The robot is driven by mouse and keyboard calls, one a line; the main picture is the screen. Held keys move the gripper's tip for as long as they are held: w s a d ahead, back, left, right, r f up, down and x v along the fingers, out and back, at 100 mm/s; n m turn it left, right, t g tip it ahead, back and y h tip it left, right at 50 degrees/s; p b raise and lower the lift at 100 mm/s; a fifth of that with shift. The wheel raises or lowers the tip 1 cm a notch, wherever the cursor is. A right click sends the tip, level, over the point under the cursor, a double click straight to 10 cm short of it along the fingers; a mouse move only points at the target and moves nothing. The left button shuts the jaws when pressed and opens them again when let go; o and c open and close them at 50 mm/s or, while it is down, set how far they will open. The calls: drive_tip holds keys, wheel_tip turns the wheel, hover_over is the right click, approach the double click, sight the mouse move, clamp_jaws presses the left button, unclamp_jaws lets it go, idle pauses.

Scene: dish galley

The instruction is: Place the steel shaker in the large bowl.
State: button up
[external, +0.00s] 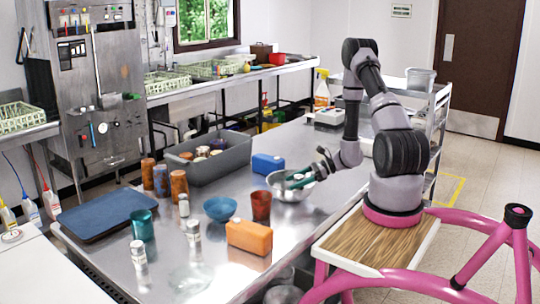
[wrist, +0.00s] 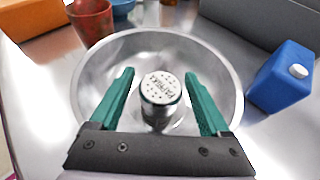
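The large bowl (external: 284,195) is a shiny steel bowl on the metal table; it fills the middle of the wrist view (wrist: 88,75). The steel shaker (wrist: 162,88), with a perforated, lettered lid, is inside the bowl, upright and near its middle. My gripper (wrist: 160,77) has two green fingers spread wide, one on each side of the shaker, with a visible gap on both sides. In the external view my gripper (external: 300,182) is low at the bowl, and the shaker cannot be made out there.
A red cup (external: 261,206), a blue bowl (external: 220,208) and an orange block (external: 249,238) stand left of the large bowl. A blue block (external: 267,163) and a grey bin (external: 213,166) are behind it. Several other shakers and cups stand farther left.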

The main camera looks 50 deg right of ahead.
drive_tip(key=shift+r, duration=0.3)
drive_tip(key=r+v, duration=0.1)
drive_tip(key=v, duration=1.1)
drive_tip(key=a+r+n+g+h, duration=0.2)
drive_tip(key=a+r+n+g, duration=0.5)
drive_tip(key=a+r+n, duration=0.75)
drive_tip(key=s+a+r+n+t+h, duration=0.2)
drive_tip(key=s+a+r+n, duration=0.2)
drive_tip(key=r, duration=0.5)
drive_tip(key=s+a+r+n+t+h, duration=0.2)
drive_tip(key=s+a+r+n+h, duration=0.1)
drive_tip(key=r, duration=0.6)
drive_tip(key=shift+s+a+n+t+h, duration=0.3)
drive_tip(key=shift+s+a+n, duration=0.5)
drive_tip(key=shift+s, duration=0.3)
